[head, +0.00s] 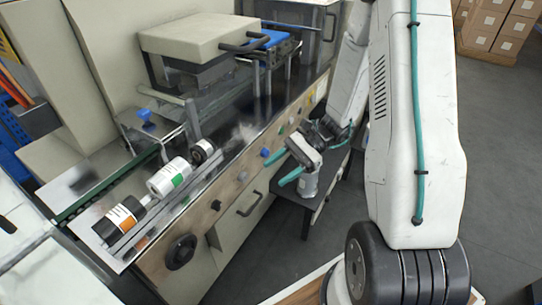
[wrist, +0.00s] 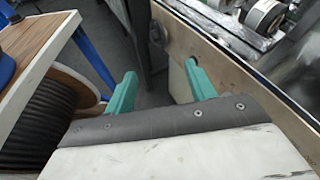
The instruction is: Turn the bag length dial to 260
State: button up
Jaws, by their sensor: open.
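The machine's front panel (head: 228,190) carries a row of small knobs, including a blue knob (head: 265,152) and several small coloured ones farther back. A large black round handwheel (head: 181,252) sits low at the near end of the panel, and it also shows in the wrist view (wrist: 157,33). I cannot tell which knob is the bag length dial, and no numbers are readable. My gripper (head: 281,167) is beside the panel near the blue knob. In the wrist view its teal fingers (wrist: 160,88) are apart, with nothing between them.
Printed rolls (head: 170,177) lie on top of the machine. A wood-topped table (wrist: 35,38) and a black ribbed reel (wrist: 45,115) are at left in the wrist view. Cartons (head: 497,27) stand far right.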

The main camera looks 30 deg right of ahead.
jog(key=w+d+f+m+t, duration=0.4)
jog(key=f+m+t, duration=0.2)
jog(key=f, duration=0.1)
jog(key=w+d+f+m+t, duration=0.3)
jog(key=w+f+m+t, duration=0.2)
jog(key=f+m, duration=0.15)
jog(key=m+t+h, duration=0.3)
jog(key=t+h, duration=0.1)
send_near(268, 154)
jog(key=w, duration=0.1)
jog(key=x, duration=0.7)
jog(key=shift+w+a, duration=0.15)
jog(key=shift+a, duration=0.35)
jog(key=c, duration=1)
